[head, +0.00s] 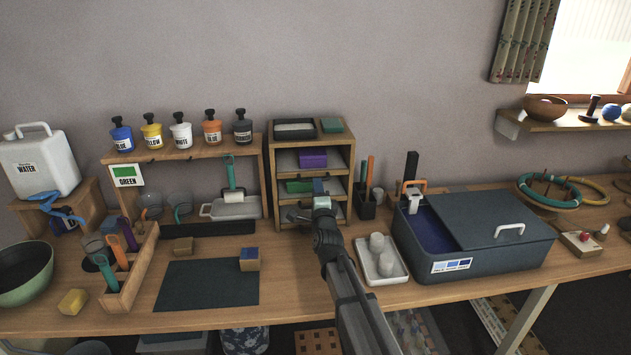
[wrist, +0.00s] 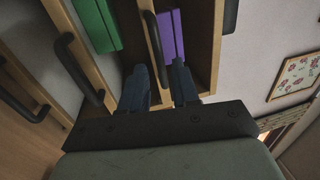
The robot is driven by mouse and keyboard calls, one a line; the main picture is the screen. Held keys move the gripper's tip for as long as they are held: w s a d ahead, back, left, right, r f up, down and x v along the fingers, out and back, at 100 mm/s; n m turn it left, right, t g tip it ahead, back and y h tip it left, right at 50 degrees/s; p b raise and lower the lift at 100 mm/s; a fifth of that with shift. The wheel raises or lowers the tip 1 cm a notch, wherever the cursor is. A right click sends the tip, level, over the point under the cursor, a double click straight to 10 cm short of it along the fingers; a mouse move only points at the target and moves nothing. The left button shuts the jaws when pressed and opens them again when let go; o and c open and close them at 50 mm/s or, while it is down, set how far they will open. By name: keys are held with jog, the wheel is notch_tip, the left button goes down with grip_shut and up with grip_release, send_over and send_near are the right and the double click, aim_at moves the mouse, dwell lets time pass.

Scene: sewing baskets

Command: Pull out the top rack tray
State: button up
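A wooden rack (head: 350,150) with several stacked trays stands at the back of the bench. The upper tray in it carries a purple block (head: 312,157), and a lower one carries a green block (head: 298,186). The wrist view is turned sideways and shows the purple block (wrist: 169,36), the green block (wrist: 96,24) and dark bar handles on the tray fronts. My gripper (wrist: 159,68) is open before the rack, its fingers apart on either side of the purple block's tray handle (wrist: 152,38). Contact with the handle cannot be told. In the head view my gripper (head: 319,188) hides part of the lower rack.
A dark holder (head: 366,211) with pens stands right of the rack, near a white tray (head: 398,274) with cups. A large grey bin (head: 480,255) lies farther right. Left are a shelf with paint bottles (head: 181,133) and a dark mat (head: 205,285).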

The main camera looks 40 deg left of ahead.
jog(key=x, duration=0.4)
jog(key=shift+w+a, duration=0.25)
jog(key=shift+c, duration=0.3)
grip_shut()
